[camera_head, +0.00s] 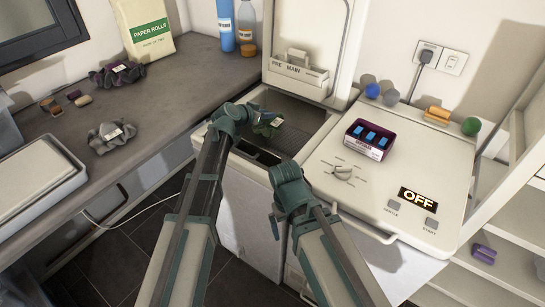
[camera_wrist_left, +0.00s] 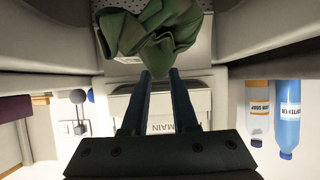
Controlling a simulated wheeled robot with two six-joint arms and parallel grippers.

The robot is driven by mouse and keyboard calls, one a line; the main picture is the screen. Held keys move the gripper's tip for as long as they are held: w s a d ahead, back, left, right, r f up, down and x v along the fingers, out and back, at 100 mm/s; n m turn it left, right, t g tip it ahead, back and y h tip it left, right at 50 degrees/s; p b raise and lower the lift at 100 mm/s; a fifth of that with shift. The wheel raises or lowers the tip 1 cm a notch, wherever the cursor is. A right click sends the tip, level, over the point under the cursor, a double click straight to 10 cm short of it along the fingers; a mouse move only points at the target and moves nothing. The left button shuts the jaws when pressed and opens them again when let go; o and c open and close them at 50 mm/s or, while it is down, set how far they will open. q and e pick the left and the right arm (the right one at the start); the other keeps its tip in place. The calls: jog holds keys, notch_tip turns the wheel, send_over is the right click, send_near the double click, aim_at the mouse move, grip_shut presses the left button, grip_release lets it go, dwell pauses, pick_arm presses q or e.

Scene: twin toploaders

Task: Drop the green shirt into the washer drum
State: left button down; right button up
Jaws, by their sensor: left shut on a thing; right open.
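The green shirt (camera_head: 269,126) is a crumpled bundle at the open top of the left toploader. In the left wrist view the shirt (camera_wrist_left: 150,28) hangs at the fingertips of my left gripper (camera_wrist_left: 160,76), which is shut on it. In the head view my left gripper (camera_head: 258,116) is over the opening, partly hidden by its own arm. The washer drum (camera_head: 300,112) shows as a dark opening under the raised lid (camera_head: 310,30). My right gripper (camera_head: 278,232) is low in front of the machines, apart from the shirt; it is open and its fingers are hard to see.
The right toploader (camera_head: 330,155) is closed, with a dial, an OFF display (camera_head: 418,196) and a purple tablet box (camera_head: 370,139) on top. Several balls stand at its back. A grey cloth (camera_head: 110,136) and a purple cloth (camera_head: 117,74) lie on the left counter (camera_head: 175,100).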

pick_arm(q)
jog(key=c, duration=0.6)
grip_release()
jog(key=p+v, duration=0.6)
jog(key=v, duration=0.8)
jog(key=shift+p, duration=0.3)
jog(key=shift+f, duration=0.1)
